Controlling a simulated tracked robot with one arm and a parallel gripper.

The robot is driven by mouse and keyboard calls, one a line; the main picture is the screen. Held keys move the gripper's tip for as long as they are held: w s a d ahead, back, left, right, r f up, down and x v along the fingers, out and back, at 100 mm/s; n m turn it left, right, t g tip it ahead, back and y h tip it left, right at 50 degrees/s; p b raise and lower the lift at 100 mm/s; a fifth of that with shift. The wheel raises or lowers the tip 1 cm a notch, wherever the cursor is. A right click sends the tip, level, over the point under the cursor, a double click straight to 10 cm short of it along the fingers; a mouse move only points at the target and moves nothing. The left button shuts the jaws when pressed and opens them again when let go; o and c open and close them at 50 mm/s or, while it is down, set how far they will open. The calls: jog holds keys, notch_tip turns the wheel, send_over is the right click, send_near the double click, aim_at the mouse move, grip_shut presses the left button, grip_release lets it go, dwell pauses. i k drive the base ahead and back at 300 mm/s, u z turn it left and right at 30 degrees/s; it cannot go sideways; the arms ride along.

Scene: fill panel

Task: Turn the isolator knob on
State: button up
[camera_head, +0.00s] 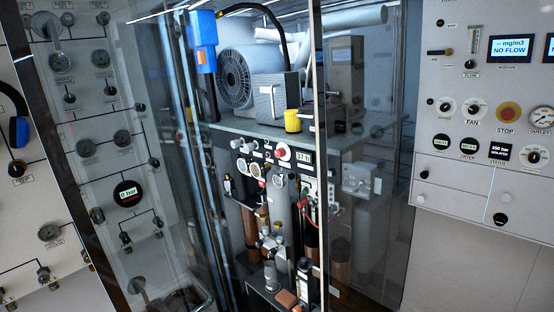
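A pale control panel (480,90) fills the right side of the camera head view. In its lower row a small black label (503,151) reads what looks like "250 bar" with a second small line I cannot read surely. A round black-and-white knob (533,156) sits just right of that label, near the picture's right edge. It may be the isolator knob, but I cannot tell surely, nor which setting it points at. My gripper is not in view, and nothing touches the knob.
A glass-fronted cabinet (365,110) with a compressor (240,75), pipes and gauges fills the middle. A metal-edged pipe panel (110,120) stands at left. The right panel also carries a red STOP button (508,114), a FAN knob (473,111) and a gauge (542,117).

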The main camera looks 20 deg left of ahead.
aim_at(279, 152)
jog(key=u, duration=0.1)
jog(key=i, duration=0.95)
jog(key=z, duration=0.1)
